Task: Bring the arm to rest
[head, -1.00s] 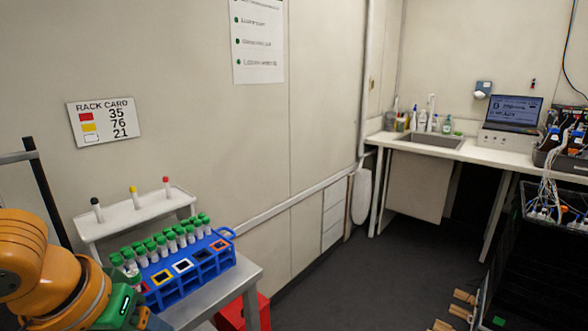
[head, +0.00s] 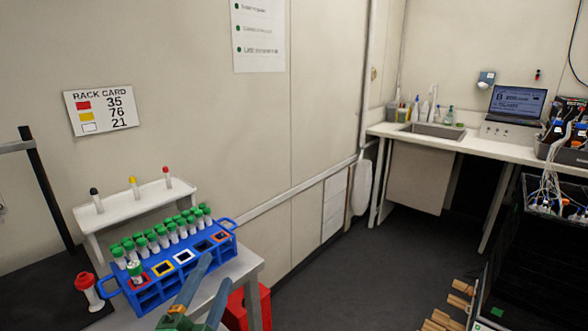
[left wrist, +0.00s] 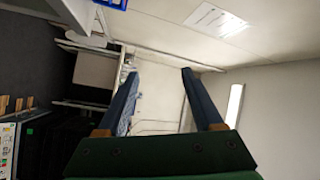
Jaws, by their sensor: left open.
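My left gripper (head: 201,292) is at the bottom of the head view, in front of the blue tube rack's near side. Its two blue-grey fingers are apart and nothing is between them. The left wrist view also shows the open, empty fingers (left wrist: 158,85), pointing toward the room and wall. The blue rack (head: 150,294) stands on a small grey table and holds several green-capped tubes (head: 165,236). One green-capped tube (head: 135,272) stands in a front slot at the rack's left end. My right gripper is in neither view.
A red-capped tube (head: 89,290) stands left of the rack. A white shelf (head: 140,210) behind holds black-, yellow- and red-capped tubes. A red bin (head: 260,304) is beside the table (head: 238,266). A sink bench (head: 480,145) stands at the back right. The floor between is clear.

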